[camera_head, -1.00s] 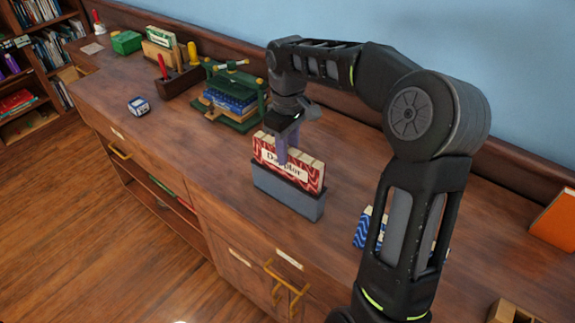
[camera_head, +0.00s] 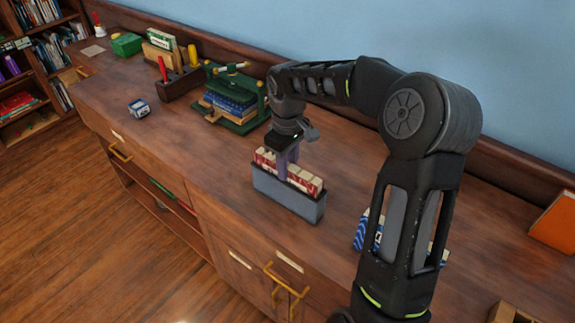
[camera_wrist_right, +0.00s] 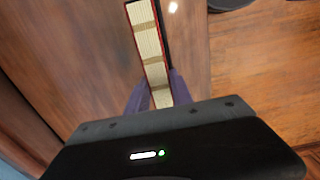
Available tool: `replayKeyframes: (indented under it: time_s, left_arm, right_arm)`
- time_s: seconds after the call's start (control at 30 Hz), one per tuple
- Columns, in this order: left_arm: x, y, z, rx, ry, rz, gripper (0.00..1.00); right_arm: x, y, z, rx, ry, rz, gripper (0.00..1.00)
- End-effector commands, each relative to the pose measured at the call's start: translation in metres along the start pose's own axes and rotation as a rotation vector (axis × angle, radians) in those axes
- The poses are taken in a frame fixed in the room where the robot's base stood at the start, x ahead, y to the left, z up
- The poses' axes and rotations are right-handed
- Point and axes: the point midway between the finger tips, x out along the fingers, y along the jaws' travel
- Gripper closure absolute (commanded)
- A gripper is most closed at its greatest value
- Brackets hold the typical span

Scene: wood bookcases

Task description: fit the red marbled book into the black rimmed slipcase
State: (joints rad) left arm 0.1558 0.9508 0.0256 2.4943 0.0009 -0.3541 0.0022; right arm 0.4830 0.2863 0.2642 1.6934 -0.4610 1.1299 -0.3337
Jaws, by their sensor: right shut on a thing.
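The red marbled book (camera_head: 307,184) stands upright inside the black rimmed slipcase (camera_head: 285,197), with only its upper part showing above the rim. The slipcase has grey-blue sides and stands on the counter. My right gripper (camera_head: 288,163) is above the slipcase, shut on the book near its top. In the right wrist view the book's cream top edge (camera_wrist_right: 150,52) runs up from between my purple fingers (camera_wrist_right: 155,95), with a dark rim along its right side. My left gripper is not in view.
A green book press (camera_head: 236,98) holding blue books stands behind the slipcase to the left. A blue patterned book (camera_head: 361,230) is partly hidden behind my right arm. An orange object (camera_head: 555,222) is at the far right.

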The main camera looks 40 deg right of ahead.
Motion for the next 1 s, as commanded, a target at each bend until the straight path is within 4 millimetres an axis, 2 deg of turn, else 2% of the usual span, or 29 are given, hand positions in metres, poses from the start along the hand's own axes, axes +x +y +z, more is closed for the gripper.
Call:
replayKeyframes:
  time_s: [0.1,0.13,0.37,0.77,0.87,1.0]
  left_arm:
    - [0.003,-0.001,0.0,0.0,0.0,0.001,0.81]
    - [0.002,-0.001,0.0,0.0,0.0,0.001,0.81]
    - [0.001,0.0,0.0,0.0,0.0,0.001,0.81]
    - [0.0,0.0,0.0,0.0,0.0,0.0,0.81]
    - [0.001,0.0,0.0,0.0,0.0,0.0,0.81]
    - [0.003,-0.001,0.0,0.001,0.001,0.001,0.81]
  right_arm:
    - [0.003,0.0,0.0,0.0,0.002,0.001,1.0]
    - [0.003,0.0,0.0,0.0,0.0,0.0,0.7]
    - [0.003,0.0,0.0,0.0,0.0,0.0,0.52]
    - [-0.004,0.0,0.0,0.0,0.0,0.001,0.51]
    - [-0.016,0.001,-0.001,0.001,0.003,0.003,0.51]
    - [-0.04,0.001,-0.001,-0.001,0.004,0.003,0.51]
